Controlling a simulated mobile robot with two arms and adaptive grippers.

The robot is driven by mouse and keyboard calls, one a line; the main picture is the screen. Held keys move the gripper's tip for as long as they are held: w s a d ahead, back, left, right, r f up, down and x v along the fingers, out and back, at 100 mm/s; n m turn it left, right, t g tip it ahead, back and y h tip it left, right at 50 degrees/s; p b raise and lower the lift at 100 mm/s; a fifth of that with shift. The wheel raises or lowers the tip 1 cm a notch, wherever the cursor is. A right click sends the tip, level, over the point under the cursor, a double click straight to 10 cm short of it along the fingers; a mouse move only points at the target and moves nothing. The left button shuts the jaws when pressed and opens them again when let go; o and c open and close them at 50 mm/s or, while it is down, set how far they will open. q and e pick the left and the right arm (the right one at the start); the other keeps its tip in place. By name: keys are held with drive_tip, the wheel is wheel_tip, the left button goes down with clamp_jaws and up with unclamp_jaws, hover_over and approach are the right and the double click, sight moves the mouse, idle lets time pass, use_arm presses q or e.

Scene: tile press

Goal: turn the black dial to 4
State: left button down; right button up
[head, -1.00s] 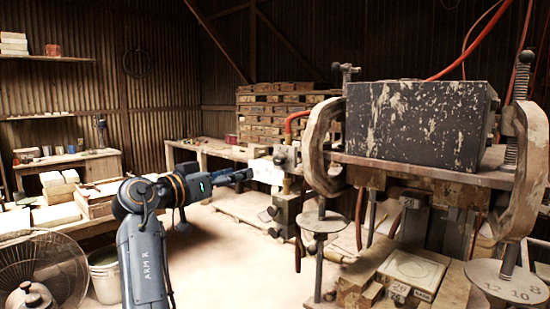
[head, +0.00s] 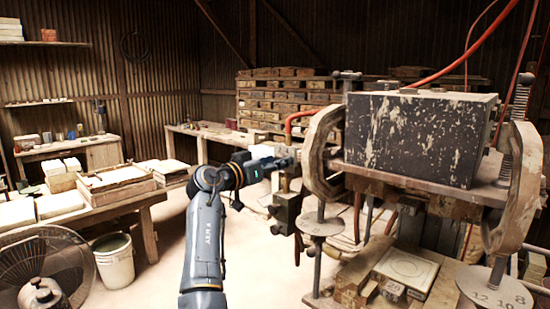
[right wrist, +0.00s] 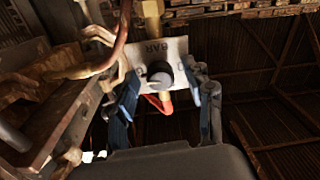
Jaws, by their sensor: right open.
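The black dial (right wrist: 159,75) sits on a pale plate (right wrist: 174,48) in the right wrist view. The plate has upside-down lettering that seems to read BAR; the dial's setting is not readable. My right gripper (right wrist: 168,98) is open, its fingers apart, with the dial ahead between them in the picture. I cannot tell whether either finger touches it. In the head view my right gripper (head: 286,163) is at the left side of the press (head: 418,135), and it and the wrist hide the dial. My left gripper is not in view.
The press's curved clamp arm (head: 318,150) and round weight plate (head: 320,224) stand just right of my right gripper. An orange hose (head: 300,115) runs behind it. A table with trays (head: 112,182), a bucket (head: 113,260) and a fan (head: 45,270) stand at left.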

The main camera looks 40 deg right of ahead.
clamp_jaws()
drive_tip(key=shift+n, duration=0.3)
drive_tip(key=shift+r+n+p, duration=0.15)
drive_tip(key=shift+n+p, duration=1.85)
drive_tip(key=shift+n, duration=3.5)
